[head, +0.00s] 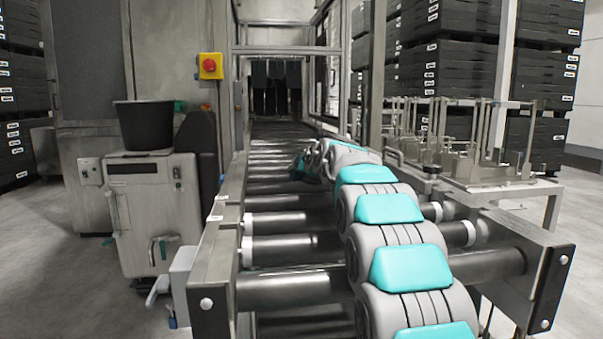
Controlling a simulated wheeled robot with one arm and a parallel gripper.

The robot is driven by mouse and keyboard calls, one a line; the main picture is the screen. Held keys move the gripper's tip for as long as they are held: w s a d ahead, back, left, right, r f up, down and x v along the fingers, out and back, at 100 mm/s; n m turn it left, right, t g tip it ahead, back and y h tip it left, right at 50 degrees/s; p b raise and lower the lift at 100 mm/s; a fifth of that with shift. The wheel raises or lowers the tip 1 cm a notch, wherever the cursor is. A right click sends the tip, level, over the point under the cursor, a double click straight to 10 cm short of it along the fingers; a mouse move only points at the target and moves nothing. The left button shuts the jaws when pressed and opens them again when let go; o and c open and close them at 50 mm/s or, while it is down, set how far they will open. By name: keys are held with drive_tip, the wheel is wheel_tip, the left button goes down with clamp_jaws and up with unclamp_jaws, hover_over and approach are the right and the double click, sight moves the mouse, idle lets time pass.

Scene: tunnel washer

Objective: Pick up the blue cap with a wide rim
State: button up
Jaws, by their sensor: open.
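I cannot make out a blue cap with a wide rim in the head view. My grey and teal arm reaches from the bottom right out over the roller conveyor (290,288). My gripper (303,168) is small and dark at the arm's far end, over the rollers, and is open. Its fingers are hard to tell apart at this distance. No object shows between them. My arm hides part of the rollers on the right side.
A grey machine cabinet (150,222) with a black bucket (145,126) on top stands left of the conveyor. Metal side rails edge the rollers. A metal rack (480,150) stands at the right, before stacked black crates (430,85). Floor at the far left is clear.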

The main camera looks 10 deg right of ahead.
clamp_jaws()
idle(0.6)
